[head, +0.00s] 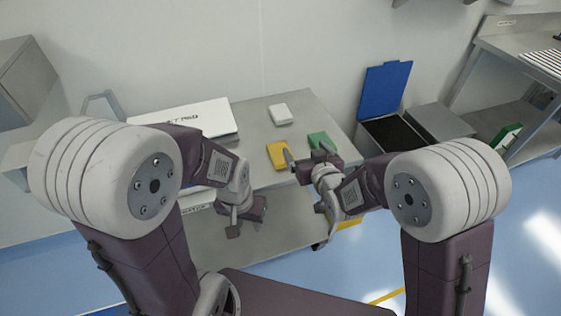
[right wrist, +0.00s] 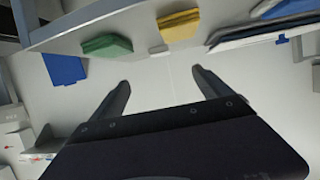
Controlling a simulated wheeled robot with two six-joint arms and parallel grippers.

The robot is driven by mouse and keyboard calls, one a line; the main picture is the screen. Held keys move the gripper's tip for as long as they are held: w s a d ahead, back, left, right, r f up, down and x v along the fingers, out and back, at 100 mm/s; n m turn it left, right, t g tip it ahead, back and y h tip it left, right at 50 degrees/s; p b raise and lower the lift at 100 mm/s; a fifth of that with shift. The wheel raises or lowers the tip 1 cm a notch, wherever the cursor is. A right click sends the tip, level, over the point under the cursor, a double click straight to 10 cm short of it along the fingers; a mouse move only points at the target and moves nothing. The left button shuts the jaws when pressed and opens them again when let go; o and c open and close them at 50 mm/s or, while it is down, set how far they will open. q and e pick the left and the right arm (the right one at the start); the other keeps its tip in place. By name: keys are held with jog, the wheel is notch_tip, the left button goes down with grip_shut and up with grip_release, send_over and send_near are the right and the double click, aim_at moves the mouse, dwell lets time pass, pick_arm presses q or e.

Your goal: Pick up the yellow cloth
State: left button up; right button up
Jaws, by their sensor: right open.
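The yellow cloth (head: 277,155) lies folded flat on the grey metal table, partly behind a finger of my right gripper in the head view. In the right wrist view the yellow cloth (right wrist: 178,24) shows at the top, beyond the fingertips. My right gripper (head: 307,153) is open and empty, just right of the cloth in the head view; its two spread fingers also show in the right wrist view (right wrist: 160,79). I cannot tell its height above the table. My left gripper (head: 246,219) appears open and empty, near the table's front, away from the cloth.
A green cloth (head: 320,141) lies right of the yellow one, close to my right gripper. A white cloth (head: 281,114) lies farther back. A white box (head: 195,118) stands at the table's left. A bin with a raised blue lid (head: 385,88) stands right of the table.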

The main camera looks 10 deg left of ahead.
jog(key=b, duration=0.1)
send_near(282, 155)
jog(key=shift+w+d+r+n+g+y, duration=0.15)
jog(key=shift+w+n+g, duration=0.05)
jog(key=shift+w, duration=0.25)
jog(key=shift+w+d+r+n+g+y, duration=0.1)
jog(key=shift+w+r+n+g+y, duration=0.1)
jog(key=shift+w, duration=0.25)
jog(key=shift+s+a, duration=0.1)
jog(key=shift+a, duration=0.2)
jog(key=x, duration=0.3)
jog(key=shift+a+f+b, duration=0.1)
jog(key=shift+f+b, duration=0.05)
jog(key=shift+b, duration=0.15)
jog(key=x, duration=0.5)
jog(key=shift+w+a+f, duration=0.1)
jog(key=shift+w+f, duration=0.2)
jog(key=shift+f, duration=0.05)
jog(key=shift+s, duration=0.1)
jog(key=shift+r, duration=0.1)
jog(key=c, duration=1.4)
